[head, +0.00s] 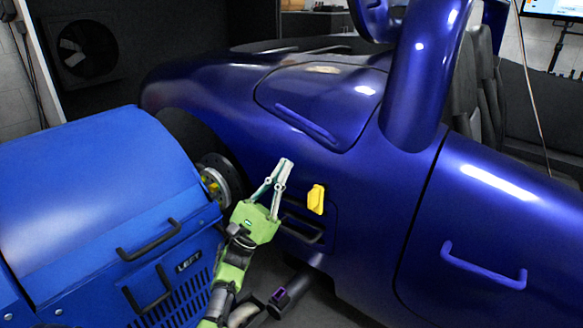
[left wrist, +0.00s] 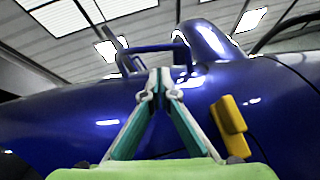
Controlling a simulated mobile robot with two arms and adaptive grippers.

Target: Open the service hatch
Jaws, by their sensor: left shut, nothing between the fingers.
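A blue side panel (head: 325,238) with a thin outlined edge sits low on the car's flank and looks like the service hatch; it appears closed. A yellow latch or knob (head: 316,199) stands upright near its top, and a black bar handle (head: 302,229) is below, partly behind my gripper. My left gripper (head: 286,163) is shut and empty, in front of the car body, left of and above the yellow piece. In the left wrist view, its fingertips (left wrist: 159,76) meet, with the yellow piece (left wrist: 229,118) to their right. My right gripper is not in view.
A blue machine (head: 90,200) marked LEFT, with black handles, stands at left beside the wheel hub (head: 216,182). The car has a blue handle (head: 305,122) on its upper panel and another (head: 483,267) at right. A large blue tube (head: 424,70) rises behind.

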